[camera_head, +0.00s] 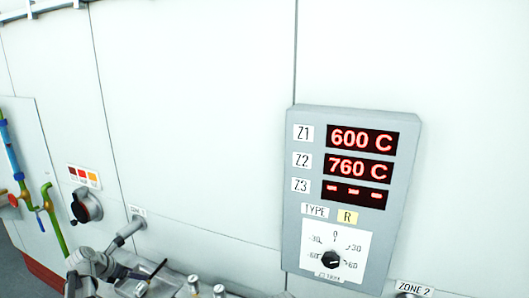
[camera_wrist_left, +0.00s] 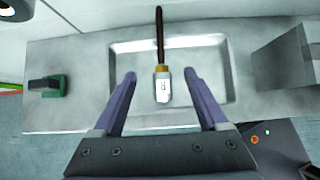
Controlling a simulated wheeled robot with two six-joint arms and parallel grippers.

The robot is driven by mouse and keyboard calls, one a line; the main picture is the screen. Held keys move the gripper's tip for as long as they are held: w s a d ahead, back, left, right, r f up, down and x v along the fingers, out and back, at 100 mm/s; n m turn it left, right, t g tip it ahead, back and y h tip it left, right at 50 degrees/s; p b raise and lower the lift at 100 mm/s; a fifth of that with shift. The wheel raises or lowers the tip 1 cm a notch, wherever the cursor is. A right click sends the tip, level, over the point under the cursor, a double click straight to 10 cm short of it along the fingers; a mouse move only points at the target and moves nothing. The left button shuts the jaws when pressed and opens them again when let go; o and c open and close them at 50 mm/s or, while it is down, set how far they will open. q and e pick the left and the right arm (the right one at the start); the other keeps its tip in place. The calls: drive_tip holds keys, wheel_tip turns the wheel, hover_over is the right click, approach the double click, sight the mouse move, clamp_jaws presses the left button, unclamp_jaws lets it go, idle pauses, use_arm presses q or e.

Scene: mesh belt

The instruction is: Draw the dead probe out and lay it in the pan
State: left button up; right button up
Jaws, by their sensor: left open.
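A probe (camera_wrist_left: 163,88) with a dark rod, a brass collar and a pale labelled head shows at the shallow metal pan (camera_wrist_left: 215,85) in the left wrist view. Its head is over the pan floor and its rod runs past the far rim. In the head view its dark rod (camera_head: 157,269) shows at the bottom left. My left gripper (camera_wrist_left: 160,75) is open, with one finger on each side of the probe's head, apart from it. It also shows in the head view (camera_head: 132,273). My right gripper is not in view.
A display box (camera_head: 347,190) on the pale wall reads 600 C, 760 C and dashes. A port (camera_head: 133,226) and a round knob (camera_head: 87,208) stand out at left. A green-based block (camera_wrist_left: 50,88) and a grey box (camera_wrist_left: 285,65) flank the pan.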

use_arm(q)
drive_tip(key=p+v, duration=0.6)
drive_tip(key=v, duration=0.1)
drive_tip(key=shift+s+r, duration=0.25)
drive_tip(key=shift+r, duration=0.05)
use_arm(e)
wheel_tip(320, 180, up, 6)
use_arm(q)
drive_tip(key=shift+a, duration=0.1)
